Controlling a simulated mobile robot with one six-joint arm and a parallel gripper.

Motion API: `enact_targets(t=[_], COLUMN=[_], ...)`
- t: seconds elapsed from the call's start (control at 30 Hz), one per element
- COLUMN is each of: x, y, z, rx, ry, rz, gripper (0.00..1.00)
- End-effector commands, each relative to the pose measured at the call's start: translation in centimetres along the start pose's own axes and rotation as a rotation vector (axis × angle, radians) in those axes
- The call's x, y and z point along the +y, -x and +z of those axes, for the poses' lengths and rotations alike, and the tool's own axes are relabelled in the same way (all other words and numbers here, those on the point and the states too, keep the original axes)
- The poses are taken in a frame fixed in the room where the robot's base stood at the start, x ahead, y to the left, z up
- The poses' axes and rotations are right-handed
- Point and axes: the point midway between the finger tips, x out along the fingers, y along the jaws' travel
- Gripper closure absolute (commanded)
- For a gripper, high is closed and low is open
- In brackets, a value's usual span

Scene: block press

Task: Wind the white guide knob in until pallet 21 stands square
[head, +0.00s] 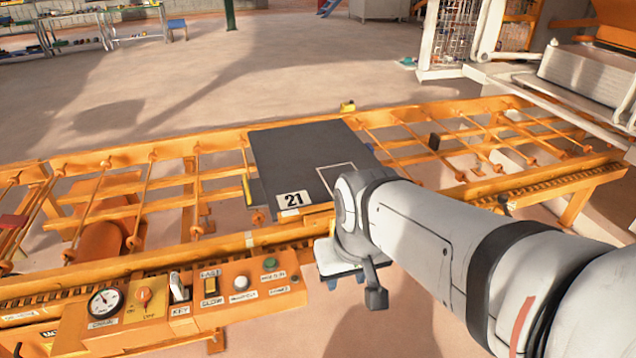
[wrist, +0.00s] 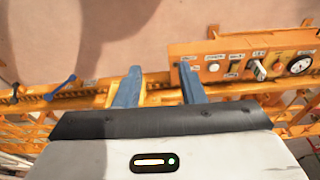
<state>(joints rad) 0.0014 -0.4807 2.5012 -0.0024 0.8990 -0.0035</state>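Pallet 21 (head: 285,160) is a flat dark grey board on the orange roller line in the head view. A white "21" label (head: 293,199) is at its near left corner. Its edges look roughly parallel to the rails; a small skew cannot be judged. My gripper (head: 345,281) is at the line's near side, right of the control panel. In the wrist view my gripper (wrist: 158,78) has its blue fingers apart, with nothing between them. A white round knob (head: 240,283) is on the panel, its label unreadable. I cannot tell whether it is the guide knob.
The orange control panel (head: 190,305) carries a gauge (head: 104,303), switches and a green button (head: 270,263). A yellow block (head: 347,106) is on the far rail.

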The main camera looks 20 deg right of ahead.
Motion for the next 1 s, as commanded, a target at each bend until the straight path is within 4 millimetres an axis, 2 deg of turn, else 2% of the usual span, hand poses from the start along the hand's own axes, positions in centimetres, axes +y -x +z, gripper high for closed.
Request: enact_targets(t=[0.03, 0.17, 0.27, 0.37, 0.43, 0.6, 0.7, 0.83, 1.0], x=[0.0, 0.3, 1.1, 3.0, 4.9, 9.5, 11.9, 14.5, 17.0], y=[0.0, -0.8, -3.4, -7.6, -11.2, -19.1, -23.4, -28.9, -35.0], z=[0.0, -0.4, -2.0, -5.0, -7.5, -13.5, -16.2, -18.8, -20.1], rx=[0.000, 0.012, 0.066, 0.169, 0.261, 0.511, 0.655, 0.841, 1.072], ry=[0.000, -0.005, -0.015, -0.034, -0.046, -0.045, -0.034, -0.012, 0.009], rz=[0.000, 0.006, 0.030, 0.071, 0.104, 0.161, 0.172, 0.155, 0.092], gripper=[0.64, 0.53, 0.45, 0.37, 0.31, 0.31, 0.31, 0.31, 0.31])
